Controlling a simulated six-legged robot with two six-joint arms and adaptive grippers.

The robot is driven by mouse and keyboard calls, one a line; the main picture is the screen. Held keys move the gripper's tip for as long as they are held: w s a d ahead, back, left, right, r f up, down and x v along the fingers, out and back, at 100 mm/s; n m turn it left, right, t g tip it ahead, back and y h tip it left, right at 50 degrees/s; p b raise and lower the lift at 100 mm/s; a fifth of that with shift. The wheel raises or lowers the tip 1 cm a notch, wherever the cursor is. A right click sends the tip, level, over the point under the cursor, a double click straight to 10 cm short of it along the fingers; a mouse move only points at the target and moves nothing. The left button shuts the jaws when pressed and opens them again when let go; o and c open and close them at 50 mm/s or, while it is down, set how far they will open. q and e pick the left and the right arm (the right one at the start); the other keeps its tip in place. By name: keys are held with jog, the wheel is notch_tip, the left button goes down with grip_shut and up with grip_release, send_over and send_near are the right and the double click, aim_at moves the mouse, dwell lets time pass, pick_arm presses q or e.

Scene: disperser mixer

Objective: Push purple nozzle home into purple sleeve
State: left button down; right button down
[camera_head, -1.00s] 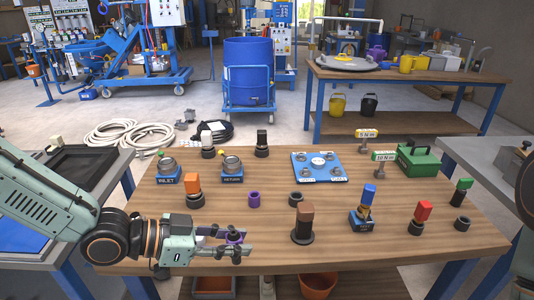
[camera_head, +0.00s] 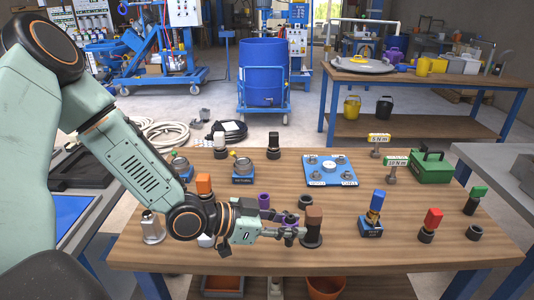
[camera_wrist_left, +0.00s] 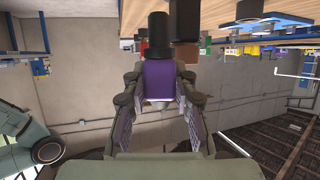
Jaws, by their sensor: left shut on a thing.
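My left gripper (camera_head: 289,233) is shut on the purple nozzle (camera_head: 290,218) near the front middle of the table. In the left wrist view the purple nozzle (camera_wrist_left: 158,81) sits between the two fingers, with a black cylinder (camera_wrist_left: 158,37) just above it in the picture. The fingers partly cover the nozzle's lower part. My right gripper is not in view.
A brown block on a dark base (camera_head: 313,227) stands close to the right of the fingertips. A dark ring (camera_head: 305,202) lies behind it. A blue plate (camera_head: 330,170) and a blue block piece (camera_head: 376,205) stand to the right.

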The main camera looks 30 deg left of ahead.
pick_arm(q)
jog(key=w+a+n+t+y+p, duration=0.35)
jog(key=w+a+n+y, duration=0.4)
jog(key=w+a, duration=0.3)
jog(key=w+a+r+n+g+y+p, duration=0.1)
jog(key=a+r+n+g+y+p, duration=0.1)
jog(key=n+y, duration=0.4)
jog(key=w+a+r+n+g+y+p, duration=0.1)
jog(key=r+n+g+y, duration=0.3)
jog(key=n+y, duration=0.3)
jog(key=shift+a+g+p, duration=0.35)
jog(key=shift+a+g, duration=0.05)
jog(key=shift+g, duration=0.15)
jog(key=shift+d, duration=0.1)
